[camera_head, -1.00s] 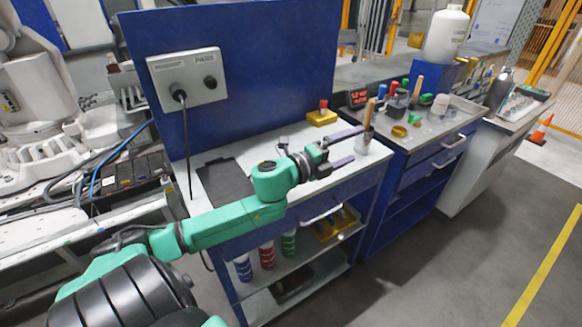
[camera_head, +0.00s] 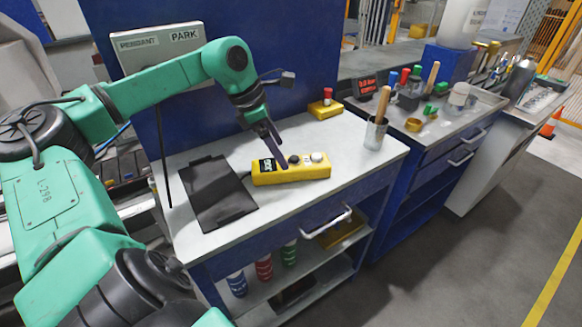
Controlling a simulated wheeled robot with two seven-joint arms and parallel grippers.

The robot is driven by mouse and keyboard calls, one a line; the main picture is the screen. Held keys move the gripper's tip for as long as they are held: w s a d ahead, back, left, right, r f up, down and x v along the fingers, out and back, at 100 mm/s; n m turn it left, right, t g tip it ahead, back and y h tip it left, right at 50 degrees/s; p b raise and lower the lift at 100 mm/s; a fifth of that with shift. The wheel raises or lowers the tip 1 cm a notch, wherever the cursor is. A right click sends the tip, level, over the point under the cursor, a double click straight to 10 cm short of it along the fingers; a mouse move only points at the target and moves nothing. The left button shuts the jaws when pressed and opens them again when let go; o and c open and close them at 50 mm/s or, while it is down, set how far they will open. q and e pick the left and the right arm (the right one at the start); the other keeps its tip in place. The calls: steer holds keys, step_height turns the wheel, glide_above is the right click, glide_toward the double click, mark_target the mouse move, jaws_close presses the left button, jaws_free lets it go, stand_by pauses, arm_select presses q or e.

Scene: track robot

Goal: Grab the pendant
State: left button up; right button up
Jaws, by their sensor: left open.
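The pendant (camera_head: 311,170) is a yellow box with a dark and a pale button on top and a black label at its left end. It lies flat on the white top of the workbench (camera_head: 352,182). My left gripper (camera_head: 278,158) is open and points down at the pendant, its dark purple fingers overlapping the pendant's left half in the picture. I cannot tell whether they touch it. The fingers and the wrist hide a little of the pendant. My right gripper is not in view.
A black flat pad (camera_head: 215,195) lies left of the pendant. A metal cup with a wooden handle (camera_head: 375,134) stands to its right, and a yellow block with a red knob (camera_head: 325,108) behind. A grey box marked PENDANT and PARK (camera_head: 150,60) is on the blue panel.

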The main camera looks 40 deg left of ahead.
mark_target(289, 162)
arm_select(q)
steer(key=p+x, duration=0.3)
steer(key=x, duration=0.2)
steer(key=shift+w+d+p, duration=0.15)
steer(key=shift+d+p, duration=0.1)
steer(key=shift+p, duration=0.15)
steer(key=shift+f, duration=0.2)
steer(key=shift+c, duration=0.3)
steer(key=c, duration=1.5)
jaws_close()
